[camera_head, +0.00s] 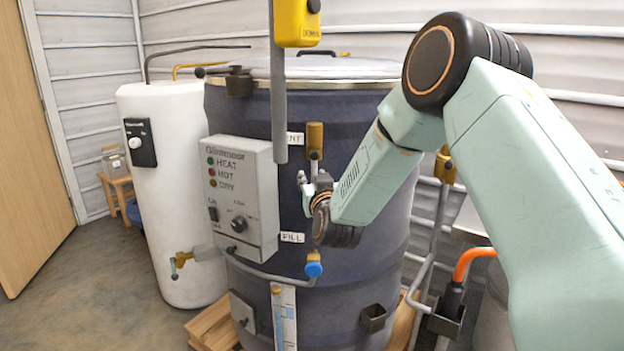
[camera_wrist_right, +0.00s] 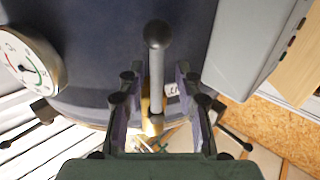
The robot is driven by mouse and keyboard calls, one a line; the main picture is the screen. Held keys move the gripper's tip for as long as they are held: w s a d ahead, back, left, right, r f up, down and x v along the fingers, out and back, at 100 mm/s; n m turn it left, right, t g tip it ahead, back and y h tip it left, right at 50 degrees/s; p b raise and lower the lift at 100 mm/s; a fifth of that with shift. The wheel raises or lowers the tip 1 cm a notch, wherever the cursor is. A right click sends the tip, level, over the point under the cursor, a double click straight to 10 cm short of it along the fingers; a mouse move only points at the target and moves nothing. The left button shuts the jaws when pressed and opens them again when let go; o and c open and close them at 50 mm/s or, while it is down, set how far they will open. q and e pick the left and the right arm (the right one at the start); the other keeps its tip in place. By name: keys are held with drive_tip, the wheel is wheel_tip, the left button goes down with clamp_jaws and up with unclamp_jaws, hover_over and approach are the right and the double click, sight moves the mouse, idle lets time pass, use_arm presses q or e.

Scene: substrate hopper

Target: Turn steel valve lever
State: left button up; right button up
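The steel valve lever (camera_wrist_right: 157,75) is a grey rod with a black ball end on a brass valve body (camera_wrist_right: 152,122), in the right wrist view. My right gripper (camera_wrist_right: 157,82) is open, with one finger on each side of the lever and visible gaps to it. In the head view a brass valve (camera_head: 315,136) sits on the dark drum's front, beside a label ending in "NT". My right gripper (camera_head: 306,188) is just below it, and the lever is mostly hidden there. My left gripper is not in view.
The dark drum (camera_head: 360,120) carries a grey control box (camera_head: 243,180), a "FILL" label (camera_head: 292,237) and a blue-capped valve (camera_head: 313,269). A white tank (camera_head: 165,190) stands at left. A dial gauge (camera_wrist_right: 30,62) shows in the wrist view. Floor is clear at lower left.

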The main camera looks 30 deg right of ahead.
drive_tip(key=shift+w+d, duration=0.2)
drive_tip(key=shift+d, duration=0.2)
drive_tip(key=shift+w+a, duration=0.1)
drive_tip(key=shift+a, duration=0.15)
drive_tip(key=shift+c, duration=1)
drive_tip(key=shift+d, duration=0.2)
drive_tip(key=c, duration=0.4)
drive_tip(key=shift+a, duration=0.1)
clamp_jaws()
drive_tip(key=shift+f, duration=0.1)
